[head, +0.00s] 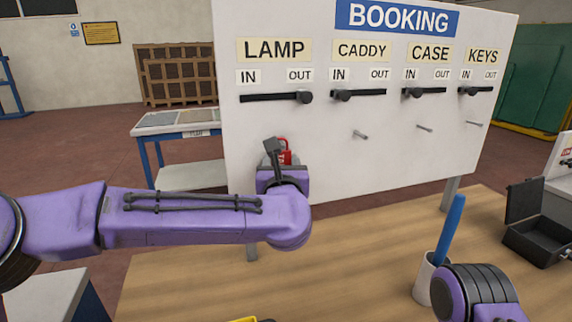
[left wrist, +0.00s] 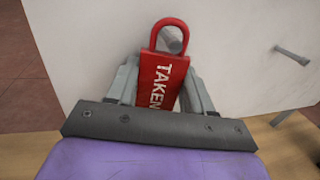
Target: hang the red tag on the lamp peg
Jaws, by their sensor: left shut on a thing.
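The red tag (left wrist: 163,75), marked TAKEN, is held upright between the fingers of my left gripper (left wrist: 158,98), its loop at the top. In the left wrist view the grey lamp peg (left wrist: 172,40) shows inside the loop's opening; I cannot tell whether the loop is around the peg or just in front of it. In the head view my left gripper (head: 275,155) is against the lower part of the white board under LAMP, with a bit of the red tag (head: 284,152) showing. The lamp peg is hidden there. My right gripper is out of view.
The BOOKING board (head: 320,150) has bare pegs under CADDY (head: 360,134), CASE (head: 424,128) and KEYS (head: 474,124). The LAMP slider knob (head: 305,97) is at OUT. A cup (head: 424,280) with a blue stick and an open black case (head: 535,235) stand on the wooden table (head: 340,270).

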